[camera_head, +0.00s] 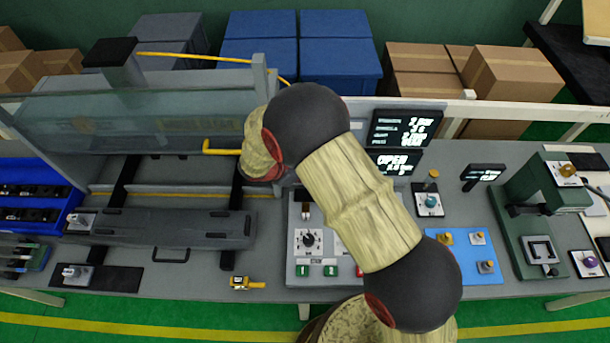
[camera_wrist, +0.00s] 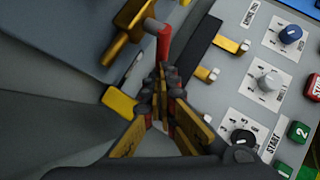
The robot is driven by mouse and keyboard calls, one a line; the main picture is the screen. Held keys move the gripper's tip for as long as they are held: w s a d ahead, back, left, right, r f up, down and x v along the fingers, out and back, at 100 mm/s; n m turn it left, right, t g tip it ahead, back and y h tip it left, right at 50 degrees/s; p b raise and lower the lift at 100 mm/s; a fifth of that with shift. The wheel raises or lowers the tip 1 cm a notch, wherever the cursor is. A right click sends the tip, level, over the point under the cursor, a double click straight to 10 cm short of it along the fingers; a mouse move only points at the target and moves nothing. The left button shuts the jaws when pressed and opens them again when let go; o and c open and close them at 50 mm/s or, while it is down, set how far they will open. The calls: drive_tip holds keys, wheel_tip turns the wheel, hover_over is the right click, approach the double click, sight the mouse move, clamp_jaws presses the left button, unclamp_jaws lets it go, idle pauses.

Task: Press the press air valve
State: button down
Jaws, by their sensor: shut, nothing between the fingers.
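My gripper (camera_wrist: 165,80) is shut with nothing between its fingers. In the wrist view its tips are close to a red upright handle (camera_wrist: 163,42) beside a yellow bar (camera_wrist: 130,32); I cannot tell whether they touch. No readable label marks the press air valve, so I cannot tell which part it is. In the head view my arm hides the gripper and what is under it. A teal-knobbed fitting (camera_head: 432,201) stands on a small plate right of my arm.
A control panel (camera_wrist: 254,75) with knobs and green buttons lies right of my gripper. A clear guard (camera_head: 140,120) spans the left fixture. A blue plate with brass fittings (camera_head: 465,265) and a green machine (camera_head: 530,235) stand right. A yellow tool (camera_head: 247,283) lies near the front edge.

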drive_tip(key=shift+r, duration=0.1)
drive_tip(key=shift+r+p, duration=0.45)
drive_tip(key=shift+r, duration=0.25)
drive_tip(key=shift+s+a, duration=0.1)
drive_tip(key=b+v, duration=0.1)
drive_tip(key=v, duration=1.1)
drive_tip(key=shift+s+a, duration=0.4)
drive_tip(key=shift+s, duration=0.15)
